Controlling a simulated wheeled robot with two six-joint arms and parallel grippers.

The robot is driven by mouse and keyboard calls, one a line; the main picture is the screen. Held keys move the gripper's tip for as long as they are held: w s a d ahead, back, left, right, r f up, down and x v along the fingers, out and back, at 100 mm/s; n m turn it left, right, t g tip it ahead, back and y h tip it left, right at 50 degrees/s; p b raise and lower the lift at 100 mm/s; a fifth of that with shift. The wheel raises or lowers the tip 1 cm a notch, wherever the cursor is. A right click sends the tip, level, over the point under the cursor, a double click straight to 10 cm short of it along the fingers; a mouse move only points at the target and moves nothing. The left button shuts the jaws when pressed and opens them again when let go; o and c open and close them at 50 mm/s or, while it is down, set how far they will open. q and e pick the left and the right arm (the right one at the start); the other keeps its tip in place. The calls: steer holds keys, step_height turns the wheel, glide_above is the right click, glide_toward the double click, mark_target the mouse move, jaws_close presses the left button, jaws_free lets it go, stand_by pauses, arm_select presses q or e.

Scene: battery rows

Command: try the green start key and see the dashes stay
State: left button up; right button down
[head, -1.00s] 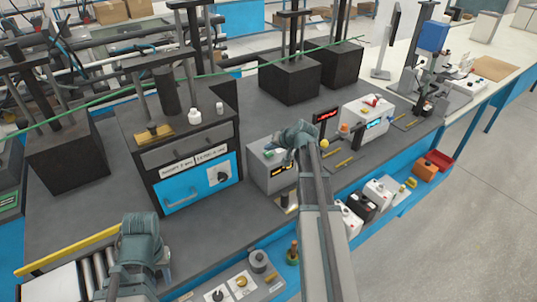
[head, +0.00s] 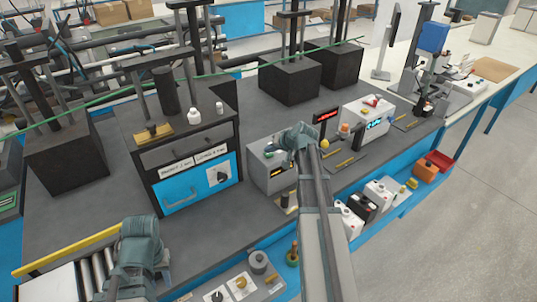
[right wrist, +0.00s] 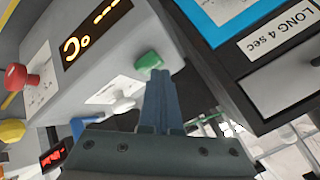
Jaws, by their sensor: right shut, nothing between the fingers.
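The grey box (head: 262,175) stands at the middle of the bench. In the right wrist view its dark display (right wrist: 97,28) shows amber glyphs and a row of dashes. The green key (right wrist: 148,62) sits on its sloped face, beside a white label. My right gripper (right wrist: 158,82) is shut and empty, its fingertips right at the key's edge; I cannot tell whether they touch it. In the head view my right gripper (head: 287,150) covers part of the box's top. My left gripper (head: 163,272) is at the lower left, away from the box; its fingers are unclear.
A red knob (right wrist: 16,77) and a yellow knob (right wrist: 12,130) show in the right wrist view. A blue-fronted cabinet (head: 192,188) stands left of the box. A red display (head: 326,115) and a white device (head: 366,112) stand to its right.

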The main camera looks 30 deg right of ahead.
mark_target(270, 155)
steer(key=shift+f, duration=0.15)
stand_by(0.4)
steer(key=shift+r+p, duration=0.8)
steer(key=shift+r, duration=0.05)
step_height(270, 155, up, 5)
steer(key=p, duration=0.5)
stand_by(0.5)
